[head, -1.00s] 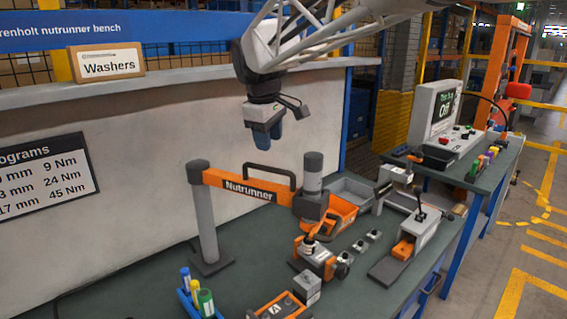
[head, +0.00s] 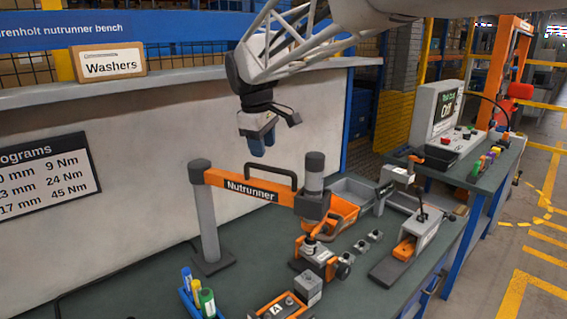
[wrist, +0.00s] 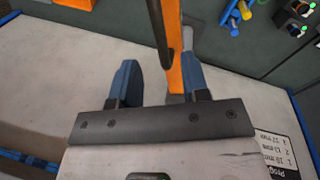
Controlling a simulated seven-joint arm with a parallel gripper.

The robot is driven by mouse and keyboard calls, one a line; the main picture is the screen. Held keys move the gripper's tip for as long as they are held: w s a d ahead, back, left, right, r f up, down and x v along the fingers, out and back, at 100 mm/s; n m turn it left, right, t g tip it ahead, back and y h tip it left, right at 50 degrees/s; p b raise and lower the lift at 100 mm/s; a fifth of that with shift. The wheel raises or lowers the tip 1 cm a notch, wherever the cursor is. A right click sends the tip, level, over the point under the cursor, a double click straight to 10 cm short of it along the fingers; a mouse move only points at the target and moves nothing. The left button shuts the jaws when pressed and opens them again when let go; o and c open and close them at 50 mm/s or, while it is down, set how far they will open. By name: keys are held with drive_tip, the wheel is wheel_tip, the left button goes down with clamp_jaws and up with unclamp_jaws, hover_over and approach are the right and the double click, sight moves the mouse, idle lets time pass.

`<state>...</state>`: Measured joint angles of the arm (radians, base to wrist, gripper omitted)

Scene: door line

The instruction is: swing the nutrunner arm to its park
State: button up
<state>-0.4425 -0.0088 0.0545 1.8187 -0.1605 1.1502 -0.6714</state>
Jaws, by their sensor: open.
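The nutrunner arm (head: 240,187) is an orange beam with a black bar handle (head: 272,168) on top. It runs from a grey post (head: 207,218) at left to a grey-topped tool column (head: 314,182) at right, whose lower end is at an orange-and-grey fixture (head: 318,258). My gripper (head: 262,146) is open and empty, blue fingers pointing down, above the handle and apart from it. In the wrist view the orange beam (wrist: 174,60) and black handle (wrist: 158,28) show between the spread fingers (wrist: 158,80). I cannot make out a marked park.
Marker pens in a blue holder (head: 190,299) stand at the bench's front left. The wall with a programs sign (head: 45,180) closes off the back.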

sight(266, 167)
drive_tip(key=shift+w+d+f, duration=0.1)
drive_tip(key=shift+w+f, duration=0.05)
drive_tip(key=shift+f, duration=0.8)
drive_tip(key=shift+w+d+f, duration=0.1)
drive_tip(key=shift+w+f, duration=0.1)
drive_tip(key=shift+f, duration=0.7)
drive_tip(key=shift+w+d+f, duration=0.1)
drive_tip(key=shift+w+f, duration=0.05)
drive_tip(key=shift+f, duration=0.8)
drive_tip(key=shift+c, duration=0.2)
clamp_jaws()
